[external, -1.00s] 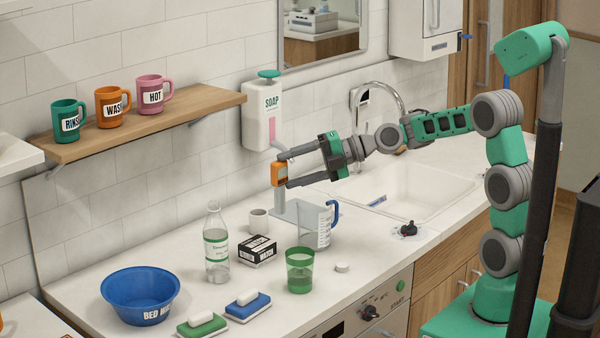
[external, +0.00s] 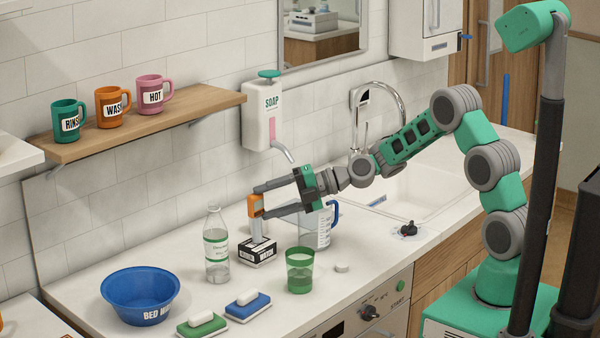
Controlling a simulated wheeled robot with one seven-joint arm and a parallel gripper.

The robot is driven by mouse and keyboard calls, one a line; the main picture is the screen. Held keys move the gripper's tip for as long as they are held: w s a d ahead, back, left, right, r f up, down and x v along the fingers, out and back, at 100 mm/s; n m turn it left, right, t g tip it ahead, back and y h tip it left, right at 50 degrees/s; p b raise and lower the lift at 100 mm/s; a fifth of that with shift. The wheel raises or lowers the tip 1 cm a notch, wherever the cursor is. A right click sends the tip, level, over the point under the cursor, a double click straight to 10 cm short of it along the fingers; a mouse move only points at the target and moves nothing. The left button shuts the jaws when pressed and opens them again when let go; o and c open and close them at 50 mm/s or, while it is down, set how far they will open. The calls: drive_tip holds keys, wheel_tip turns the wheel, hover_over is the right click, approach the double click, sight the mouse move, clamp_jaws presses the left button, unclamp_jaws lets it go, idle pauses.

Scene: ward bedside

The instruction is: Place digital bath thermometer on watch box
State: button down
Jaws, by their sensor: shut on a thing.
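The digital bath thermometer (external: 255,206) has an orange head and a grey probe pointing down. My gripper (external: 260,202) is shut on its orange head and holds it upright. The probe's lower end overlaps the top of the box. I cannot tell whether it touches the box or hangs just above it.
A clear jug (external: 316,228) with a blue handle stands just right, partly behind my gripper. A clear bottle (external: 216,250) is left of the box and a green tumbler (external: 299,272) in front. A blue bowl (external: 140,295) and sponges with soap (external: 248,305) lie nearer.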

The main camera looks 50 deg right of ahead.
drive_tip(key=shift+c, duration=2)
unclamp_jaws()
drive_tip(key=shift+r, duration=0.1)
drive_tip(key=b+v, duration=0.3)
drive_tip(key=v, duration=0.9)
drive_tip(key=s+d+f+m+g+h, duration=0.2)
drive_tip(key=s+m+h, duration=0.1)
drive_tip(key=s+m, duration=0.5)
drive_tip(key=s+d+f+m+g+h, duration=0.2)
drive_tip(key=s+m+h, duration=0.2)
drive_tip(key=s+m, duration=0.4)
drive_tip(key=s+d+f+m+g+h, duration=0.2)
drive_tip(key=s+m+h, duration=0.2)
drive_tip(key=s+m, duration=0.5)
drive_tip(key=m, duration=0.3)
drive_tip(key=shift+f+m, duration=0.15)
drive_tip(key=shift+m, duration=0.15)
